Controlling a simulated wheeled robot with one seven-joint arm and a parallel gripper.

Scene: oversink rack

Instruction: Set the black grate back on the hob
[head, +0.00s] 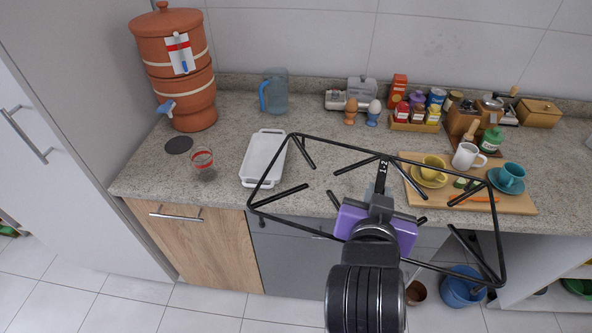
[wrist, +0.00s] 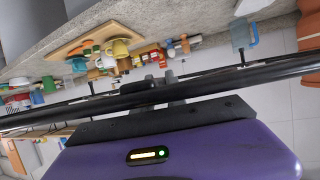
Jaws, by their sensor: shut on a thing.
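The black grate (head: 336,147) is a wire frame with a rectangular outline and short inward bars. My gripper (head: 382,190) is shut on it near the middle, and holds it in the air in front of and above the counter's front edge. The grate looks tilted in the head view. In the wrist view the grate (wrist: 170,95) runs as a thick dark bar across the picture, in front of the gripper's purple body, with the gripper fingers (wrist: 166,90) at it. I cannot see the hob in either view.
The granite counter (head: 225,140) holds a white dish (head: 264,158), a glass (head: 203,166), a clay water dispenser (head: 175,70) and a blue jug (head: 275,92). A wooden board (head: 520,205) with cups lies at right. A blue bucket (head: 461,286) stands on the floor.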

